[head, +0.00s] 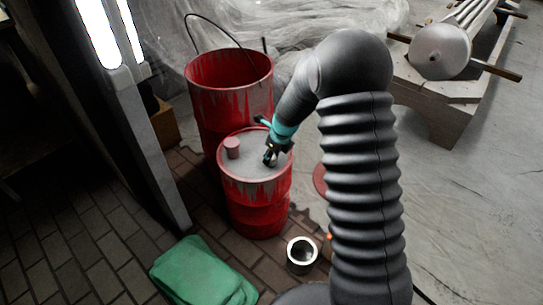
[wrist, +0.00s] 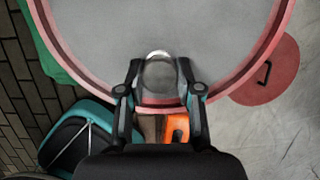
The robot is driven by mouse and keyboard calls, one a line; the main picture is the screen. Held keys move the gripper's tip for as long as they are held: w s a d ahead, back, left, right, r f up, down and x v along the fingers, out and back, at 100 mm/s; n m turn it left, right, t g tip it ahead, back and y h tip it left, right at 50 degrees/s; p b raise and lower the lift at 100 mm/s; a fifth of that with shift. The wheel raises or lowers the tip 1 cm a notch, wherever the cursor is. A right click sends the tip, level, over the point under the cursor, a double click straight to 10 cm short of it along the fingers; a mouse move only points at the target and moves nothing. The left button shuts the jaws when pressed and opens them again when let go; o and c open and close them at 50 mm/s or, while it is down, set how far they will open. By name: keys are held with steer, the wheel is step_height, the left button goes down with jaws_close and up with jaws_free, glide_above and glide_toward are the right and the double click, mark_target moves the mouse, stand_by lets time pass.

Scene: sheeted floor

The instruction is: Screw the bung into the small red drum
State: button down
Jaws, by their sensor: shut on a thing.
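The small red drum (head: 258,215) stands upright, with a grey top and worn red rim. Its top (wrist: 160,22) fills the upper part of the wrist view. My gripper (head: 270,158) reaches down over the right part of the drum's top. In the wrist view, my gripper (wrist: 160,75) is shut on a round grey piece with a bright far edge, which looks like the bung (wrist: 160,73). It is near the drum's rim. I cannot tell whether it touches the top or sits in an opening, because the fingers and the piece itself cover that spot.
A short red cylinder (head: 232,147) stands on the drum's top, left of my gripper. A larger open red drum (head: 215,112) stands behind. A green bundle (head: 200,275), an open tin (head: 301,255) and a red disc with a handle (wrist: 262,80) lie around on the floor.

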steer(key=shift+s+f+m, duration=0.1)
steer(key=shift+m, duration=0.2)
steer(key=c, duration=0.7)
jaws_free()
steer(key=shift+c, duration=0.7)
